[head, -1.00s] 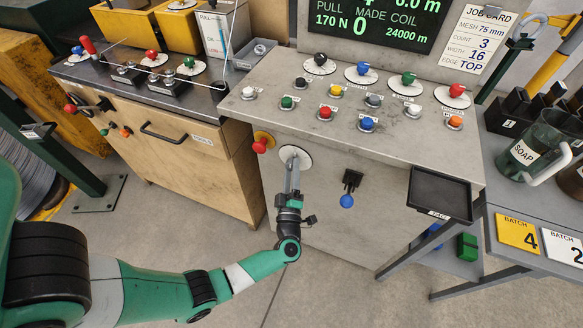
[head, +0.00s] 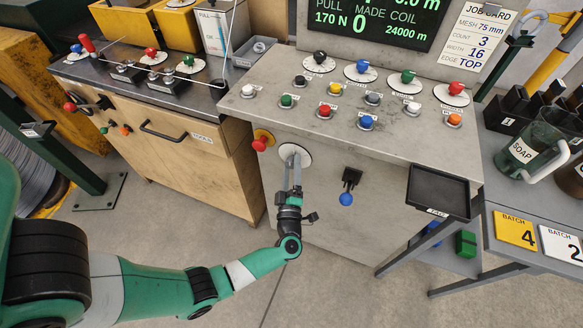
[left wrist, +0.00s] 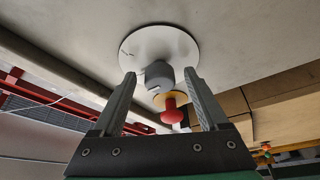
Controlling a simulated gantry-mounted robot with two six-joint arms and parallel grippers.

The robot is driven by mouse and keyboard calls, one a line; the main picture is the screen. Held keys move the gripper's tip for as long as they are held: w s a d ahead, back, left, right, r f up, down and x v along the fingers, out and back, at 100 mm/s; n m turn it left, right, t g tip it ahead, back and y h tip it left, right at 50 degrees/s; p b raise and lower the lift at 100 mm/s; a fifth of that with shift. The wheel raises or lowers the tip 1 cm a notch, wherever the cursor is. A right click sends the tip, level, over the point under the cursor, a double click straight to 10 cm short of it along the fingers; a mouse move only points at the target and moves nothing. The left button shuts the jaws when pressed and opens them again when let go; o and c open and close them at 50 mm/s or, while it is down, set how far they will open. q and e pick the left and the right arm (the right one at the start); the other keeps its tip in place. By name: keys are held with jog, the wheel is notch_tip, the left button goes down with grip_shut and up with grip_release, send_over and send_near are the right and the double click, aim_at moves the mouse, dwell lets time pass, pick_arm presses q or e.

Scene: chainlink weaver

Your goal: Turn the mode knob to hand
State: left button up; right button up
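The mode knob looks to be the grey knob (left wrist: 159,75) on a round white plate (left wrist: 158,45) in the left wrist view. The plate (head: 295,150) also shows on the console's front face in the head view, with its knob hidden by my fingers. Any marks for its positions cannot be read. My left gripper (head: 293,163) points at the plate. In the left wrist view the gripper (left wrist: 160,76) is open, with one finger on each side of the knob and a visible gap to each. My right gripper is not in view.
A red mushroom button (head: 260,144) on a yellow plate sits just left of the white plate. A blue ball on a black bracket (head: 346,198) hangs to the right. A black tray (head: 438,192) juts out farther right. Several buttons and knobs fill the console top (head: 260,78).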

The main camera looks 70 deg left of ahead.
pick_arm(q)
jog(key=p+v, duration=0.1)
jog(key=v, duration=1)
jog(key=shift+s+d+p, duration=0.2)
jog(key=shift+d+p, duration=0.1)
jog(key=shift+p, duration=0.1)
